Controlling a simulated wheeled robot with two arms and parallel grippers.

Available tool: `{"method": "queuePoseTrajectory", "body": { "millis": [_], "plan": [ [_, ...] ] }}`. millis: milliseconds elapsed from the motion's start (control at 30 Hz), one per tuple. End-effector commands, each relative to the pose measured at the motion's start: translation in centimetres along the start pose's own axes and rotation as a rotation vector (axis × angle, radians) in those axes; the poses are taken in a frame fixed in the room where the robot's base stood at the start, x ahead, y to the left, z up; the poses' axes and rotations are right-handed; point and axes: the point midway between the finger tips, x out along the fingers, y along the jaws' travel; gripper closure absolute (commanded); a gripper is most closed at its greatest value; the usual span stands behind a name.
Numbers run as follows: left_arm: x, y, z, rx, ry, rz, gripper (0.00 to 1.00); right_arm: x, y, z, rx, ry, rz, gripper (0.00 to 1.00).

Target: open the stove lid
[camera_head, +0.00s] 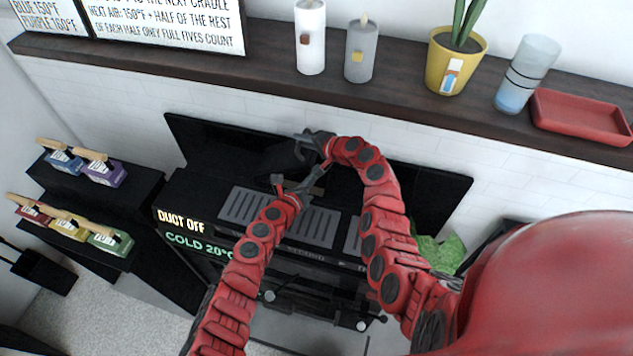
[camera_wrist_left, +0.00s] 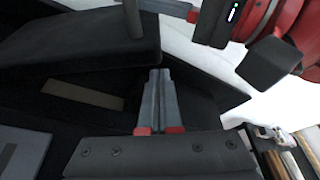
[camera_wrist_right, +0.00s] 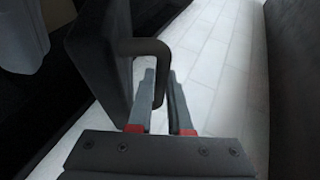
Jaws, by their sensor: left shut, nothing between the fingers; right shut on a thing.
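The black stove (camera_head: 185,195) stands against the white tile wall, with grey slatted grates (camera_head: 245,205) on its top. My left gripper (camera_head: 300,183) is just in front, over the stove top. In the left wrist view its fingers (camera_wrist_left: 158,85) are shut and empty.
A dark shelf (camera_head: 270,80) runs above the lid, with candles (camera_head: 311,45), a yellow plant pot (camera_head: 455,65), a glass (camera_head: 527,75) and a red tray (camera_head: 580,115). Black steps (camera_head: 130,195) with small labelled boxes stand left. A green leafy thing (camera_head: 440,250) is right.

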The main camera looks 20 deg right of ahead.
Motion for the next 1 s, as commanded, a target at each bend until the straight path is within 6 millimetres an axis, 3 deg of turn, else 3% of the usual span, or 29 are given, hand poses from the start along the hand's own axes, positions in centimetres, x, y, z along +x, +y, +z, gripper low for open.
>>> {"method": "queuePoseTrajectory", "body": {
  "millis": [500, 900, 933, 1000],
  "plan": [
    [-0.2, -0.1, 0.7, -0.002, 0.000, -0.002, 1.00, 0.1, 0.0, 0.3, 0.001, -0.006, -0.001, 1.00],
    [-0.7, 0.0, 2.4, -0.057, -0.006, -0.019, 1.00, 0.0, 0.4, 0.2, 0.001, -0.004, 0.007, 1.00],
    [-0.7, 0.0, 2.4, -0.057, -0.006, -0.019, 1.00, 0.0, 0.4, 0.2, 0.002, -0.004, 0.007, 0.77],
    [-0.7, 0.0, 2.5, -0.057, -0.008, -0.018, 1.00, 0.0, 0.5, 0.2, 0.002, -0.004, 0.008, 0.70]
  ]
}}
